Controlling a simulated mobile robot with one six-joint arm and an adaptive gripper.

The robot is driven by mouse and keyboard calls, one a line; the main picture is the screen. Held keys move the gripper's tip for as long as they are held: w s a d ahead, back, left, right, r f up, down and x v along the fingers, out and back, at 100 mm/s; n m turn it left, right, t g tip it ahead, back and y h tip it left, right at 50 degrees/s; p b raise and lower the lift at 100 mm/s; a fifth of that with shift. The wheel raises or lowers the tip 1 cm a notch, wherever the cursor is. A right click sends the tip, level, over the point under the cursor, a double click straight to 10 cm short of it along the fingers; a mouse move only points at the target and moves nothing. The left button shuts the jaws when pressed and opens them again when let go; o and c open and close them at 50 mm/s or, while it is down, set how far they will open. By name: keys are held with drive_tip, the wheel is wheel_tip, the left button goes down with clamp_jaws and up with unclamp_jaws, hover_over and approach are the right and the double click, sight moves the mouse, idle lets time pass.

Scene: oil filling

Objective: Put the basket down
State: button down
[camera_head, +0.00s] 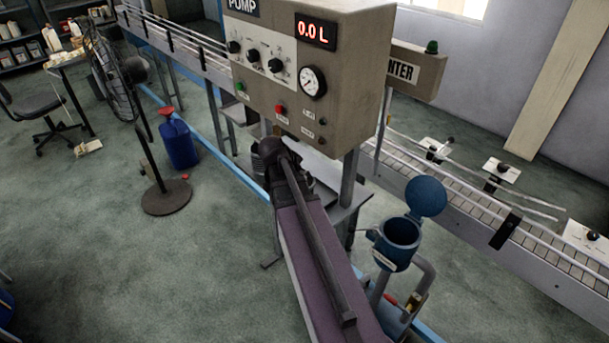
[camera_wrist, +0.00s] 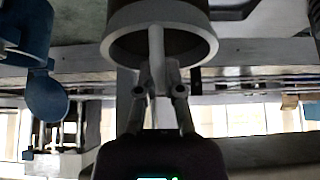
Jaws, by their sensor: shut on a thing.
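The basket (camera_wrist: 187,14) is a grey round body with a pale ring rim and a bar across it, at the top of the wrist view. My gripper (camera_wrist: 158,90) has its fingers shut on that bar. In the head view, my gripper (camera_head: 270,150) is at the far end of my arm, below the pump panel; the arm hides most of it, and I cannot make out the basket there. A blue pot (camera_head: 399,244) with its round lid (camera_head: 426,196) open stands to the right of my arm; the pot also shows at the left of the wrist view (camera_wrist: 28,28).
The pump box (camera_head: 300,60) reads 0.0 L and hangs over a metal table (camera_head: 345,212). A roller conveyor (camera_head: 470,205) runs behind. A fan (camera_head: 165,198) and a blue can (camera_head: 179,146) stand on the left floor. Open floor (camera_head: 110,250) lies left of my arm.

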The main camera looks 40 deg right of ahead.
drive_tip(key=w+d+f+b, duration=0.3)
drive_tip(key=w+d+f, duration=0.1)
drive_tip(key=w+d, duration=0.1)
drive_tip(key=shift+w, duration=0.3)
drive_tip(key=shift+w+d+f+b, duration=1.25)
drive_tip(key=shift+w+f+b, duration=0.1)
drive_tip(key=shift+w+b, duration=0.2)
drive_tip(key=shift+f, duration=0.15)
drive_tip(key=c, duration=0.8)
unclamp_jaws()
drive_tip(key=shift+o, duration=0.2)
